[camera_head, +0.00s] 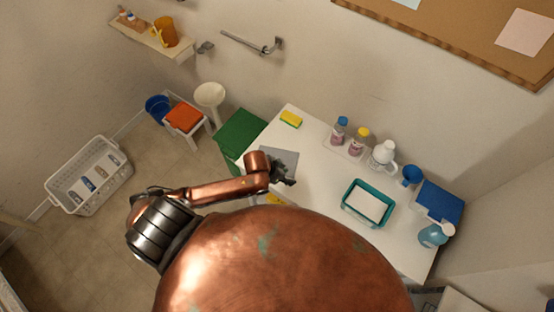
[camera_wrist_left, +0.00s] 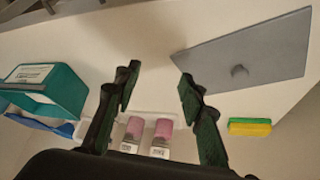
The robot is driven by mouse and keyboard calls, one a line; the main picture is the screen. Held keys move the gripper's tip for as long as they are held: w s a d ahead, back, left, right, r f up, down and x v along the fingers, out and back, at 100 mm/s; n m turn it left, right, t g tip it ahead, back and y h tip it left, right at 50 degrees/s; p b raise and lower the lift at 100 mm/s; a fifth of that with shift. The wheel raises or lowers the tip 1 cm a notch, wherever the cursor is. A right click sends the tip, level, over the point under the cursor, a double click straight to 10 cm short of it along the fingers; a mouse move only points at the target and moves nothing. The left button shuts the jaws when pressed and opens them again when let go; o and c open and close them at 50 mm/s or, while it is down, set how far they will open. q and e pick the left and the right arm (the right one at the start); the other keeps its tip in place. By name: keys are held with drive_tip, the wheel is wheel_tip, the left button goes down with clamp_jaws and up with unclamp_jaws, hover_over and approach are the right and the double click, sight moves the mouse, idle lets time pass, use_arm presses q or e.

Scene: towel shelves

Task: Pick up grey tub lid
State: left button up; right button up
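The grey tub lid (camera_head: 284,156) is a flat grey plate lying on the white table, partly hidden by my left arm and gripper in the head view. In the left wrist view the lid (camera_wrist_left: 265,48) lies at the upper right, with a small knob on its face. My left gripper (camera_head: 286,174) is over the table at the lid's near right side. In the left wrist view the left gripper (camera_wrist_left: 157,82) has its fingers wide apart with nothing between them; the lid is beside the right finger. My right gripper is not in view.
A yellow-green sponge (camera_head: 291,119) lies beyond the lid. Two pink bottles (camera_wrist_left: 147,132) stand on a small tray. A teal tub (camera_head: 346,205) with white contents, a white jug (camera_head: 382,157) and a blue bottle (camera_head: 432,236) stand farther right. The table (camera_head: 318,190) is clear between lid and tub.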

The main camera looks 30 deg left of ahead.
use_arm(q)
drive_tip(key=shift+g+y, duration=0.4)
drive_tip(key=shift+y, duration=0.2)
drive_tip(key=w+a, duration=0.1)
drive_tip(key=a, duration=0.3)
drive_tip(key=w+a, duration=0.2)
drive_tip(key=a, duration=0.1)
drive_tip(key=w+a+p, duration=0.1)
drive_tip(key=w+a, duration=0.1)
drive_tip(key=a, duration=0.2)
drive_tip(key=shift+w+a+r, duration=0.15)
drive_tip(key=shift+w+a, duration=0.05)
drive_tip(key=shift+a, duration=0.15)
drive_tip(key=p+x, duration=0.1)
drive_tip(key=x, duration=0.5)
drive_tip(key=shift+w+d+f, duration=0.1)
drive_tip(key=shift+d+f, duration=0.05)
drive_tip(key=shift+f, duration=0.2)
drive_tip(key=c, duration=1)
